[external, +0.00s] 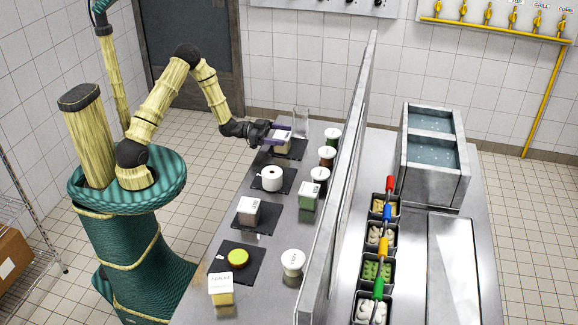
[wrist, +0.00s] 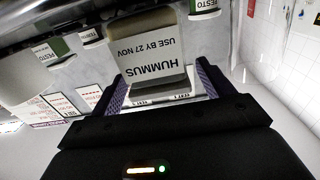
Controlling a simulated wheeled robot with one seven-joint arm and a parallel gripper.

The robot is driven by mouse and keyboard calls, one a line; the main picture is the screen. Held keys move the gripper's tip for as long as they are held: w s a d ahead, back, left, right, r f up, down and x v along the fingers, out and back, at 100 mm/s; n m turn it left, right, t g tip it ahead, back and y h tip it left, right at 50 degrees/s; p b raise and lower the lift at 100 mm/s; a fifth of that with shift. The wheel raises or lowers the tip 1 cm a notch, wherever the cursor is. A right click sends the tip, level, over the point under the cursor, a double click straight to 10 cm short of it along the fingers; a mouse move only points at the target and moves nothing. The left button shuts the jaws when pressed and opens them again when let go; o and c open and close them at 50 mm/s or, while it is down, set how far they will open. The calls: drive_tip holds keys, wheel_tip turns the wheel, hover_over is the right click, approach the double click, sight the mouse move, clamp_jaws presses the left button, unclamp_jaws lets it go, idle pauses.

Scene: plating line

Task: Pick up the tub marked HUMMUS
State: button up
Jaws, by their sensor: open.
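The tub marked HUMMUS (wrist: 150,58) shows in the wrist view, its white label facing the camera upside down, with "USE BY 27 NOV" on it. In the external view the tub (external: 282,139) is on the far dark mat, partly hidden by my gripper. My gripper (external: 279,134) is open at the tub. In the wrist view my gripper's purple-padded fingers (wrist: 165,88) stand apart, one on each side of the tub's lower part. I cannot tell whether the pads touch it.
Dark mats hold a white roll-like item (external: 272,178), a labelled box (external: 248,210) and a yellow-green round item (external: 238,258). Lidded jars (external: 327,155) stand close right of the tub, along a tall metal divider (external: 340,190). A clear upright piece (external: 301,122) stands just behind.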

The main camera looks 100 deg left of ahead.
sight(282, 133)
drive_tip(key=shift+w, duration=0.45)
drive_tip(key=c, duration=1.2)
drive_tip(key=shift+o, duration=0.2)
wheel_tip(282, 133, up, 10)
